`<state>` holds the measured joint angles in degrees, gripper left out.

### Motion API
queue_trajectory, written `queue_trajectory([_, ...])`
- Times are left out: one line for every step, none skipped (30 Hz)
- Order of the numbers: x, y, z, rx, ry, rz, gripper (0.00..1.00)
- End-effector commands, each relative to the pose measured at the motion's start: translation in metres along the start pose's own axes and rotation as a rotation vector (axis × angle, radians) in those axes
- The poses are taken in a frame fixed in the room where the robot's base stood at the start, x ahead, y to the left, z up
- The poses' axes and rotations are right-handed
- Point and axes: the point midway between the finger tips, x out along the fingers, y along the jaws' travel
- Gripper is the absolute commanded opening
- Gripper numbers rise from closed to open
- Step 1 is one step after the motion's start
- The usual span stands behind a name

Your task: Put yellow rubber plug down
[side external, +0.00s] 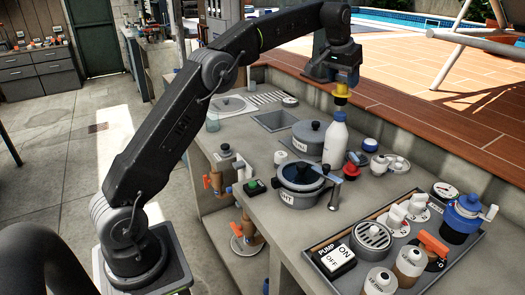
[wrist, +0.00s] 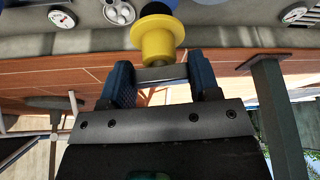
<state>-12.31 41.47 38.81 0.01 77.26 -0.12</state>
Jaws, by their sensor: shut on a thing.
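The yellow rubber plug (side external: 341,91) is held at the end of my gripper (side external: 345,80), up in the air over the counter. In the wrist view the plug (wrist: 157,40) shows a wide yellow flange, a narrower yellow body and a dark end. Its near end sits between the two blue fingers of my gripper (wrist: 162,72), which are shut on it. In the side view the plug appears just above the top of a white bottle (side external: 336,140). I cannot tell how much gap lies between them.
A lidded pot (side external: 309,134) stands beside the bottle, and a second pot (side external: 301,178) is nearer. A tray (side external: 375,215) with switches, bottles and a blue canister (side external: 462,215) fills the right. Some bare counter (side external: 290,232) shows in front.

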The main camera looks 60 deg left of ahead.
Motion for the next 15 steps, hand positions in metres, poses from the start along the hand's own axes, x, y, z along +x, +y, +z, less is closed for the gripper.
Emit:
queue_trajectory([-0.004,-0.028,0.003,-0.039,0.001,-0.016,0.2])
queue_trajectory([-0.005,-0.044,0.005,-0.06,0.001,-0.025,0.2])
queue_trajectory([-0.008,-0.065,0.009,-0.089,0.001,-0.037,0.2])
queue_trajectory([-0.01,-0.08,0.013,-0.111,0.001,-0.046,0.2])
queue_trajectory([-0.011,-0.095,0.017,-0.132,0.001,-0.055,0.2])
queue_trajectory([-0.014,-0.115,0.023,-0.161,0.001,-0.067,0.2])
queue_trajectory([-0.016,-0.13,0.029,-0.183,0.0,-0.076,0.2])
queue_trajectory([-0.019,-0.144,0.034,-0.204,0.002,-0.085,0.2])
queue_trajectory([-0.022,-0.163,0.043,-0.234,0.001,-0.097,0.2])
queue_trajectory([-0.024,-0.176,0.05,-0.256,0.001,-0.106,0.2])
queue_trajectory([-0.027,-0.19,0.057,-0.278,0.001,-0.115,0.2])
queue_trajectory([-0.03,-0.206,0.067,-0.306,0.001,-0.127,0.2])
queue_trajectory([-0.032,-0.217,0.074,-0.327,0.002,-0.135,0.2])
queue_trajectory([-0.035,-0.228,0.082,-0.346,0.002,-0.143,0.2])
queue_trajectory([-0.038,-0.241,0.091,-0.37,0.002,-0.152,0.2])
